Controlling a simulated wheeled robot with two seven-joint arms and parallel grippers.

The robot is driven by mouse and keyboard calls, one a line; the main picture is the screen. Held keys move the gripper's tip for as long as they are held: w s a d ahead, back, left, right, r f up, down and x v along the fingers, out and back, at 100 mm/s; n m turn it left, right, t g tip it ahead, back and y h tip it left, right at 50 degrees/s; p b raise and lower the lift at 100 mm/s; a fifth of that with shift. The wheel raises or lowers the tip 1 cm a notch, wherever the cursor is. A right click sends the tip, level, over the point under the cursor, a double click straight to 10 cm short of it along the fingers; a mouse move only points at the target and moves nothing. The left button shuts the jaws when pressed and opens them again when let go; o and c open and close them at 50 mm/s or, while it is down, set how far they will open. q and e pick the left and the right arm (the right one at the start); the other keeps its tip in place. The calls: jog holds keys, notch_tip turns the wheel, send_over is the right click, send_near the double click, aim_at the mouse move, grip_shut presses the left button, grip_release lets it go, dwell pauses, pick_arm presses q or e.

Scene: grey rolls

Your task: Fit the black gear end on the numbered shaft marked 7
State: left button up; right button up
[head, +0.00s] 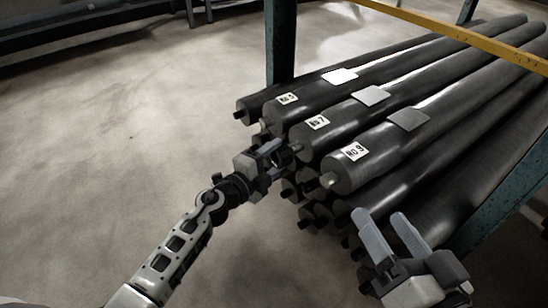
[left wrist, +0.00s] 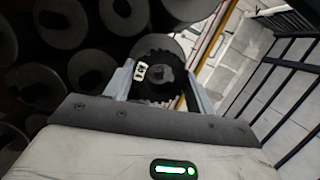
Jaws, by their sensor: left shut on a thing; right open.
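The roll marked 7 (head: 316,138) lies in the top row of the stack, its white label (head: 317,122) near the near end. My left gripper (head: 276,152) is shut on the black gear end (head: 285,158) right at the end of that roll. In the left wrist view the toothed gear (left wrist: 146,88) sits between the two fingers, with a pale tag on its face and a roll end close behind it. I cannot tell whether the gear is around the shaft or just in front of it. My right gripper (head: 390,228) is open and empty, in front of the stack.
The roll marked 9 (head: 372,165) lies to the right and another labelled roll (head: 308,98) to the left, both with shaft stubs. More rolls are stacked below. A blue-green post (head: 281,45) and a yellow bar (head: 470,35) frame the stack. The floor (head: 130,130) at left is clear.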

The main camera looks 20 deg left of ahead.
aim_at(291, 150)
pick_arm(q)
jog(key=shift+w+d+r, duration=0.1)
jog(key=shift+w, duration=0.05)
jog(key=shift+w+d, duration=0.6)
jog(key=shift+w, duration=0.15)
jog(key=shift+w+d, duration=0.65)
jog(key=shift+w, duration=0.15)
jog(key=o, duration=1.3)
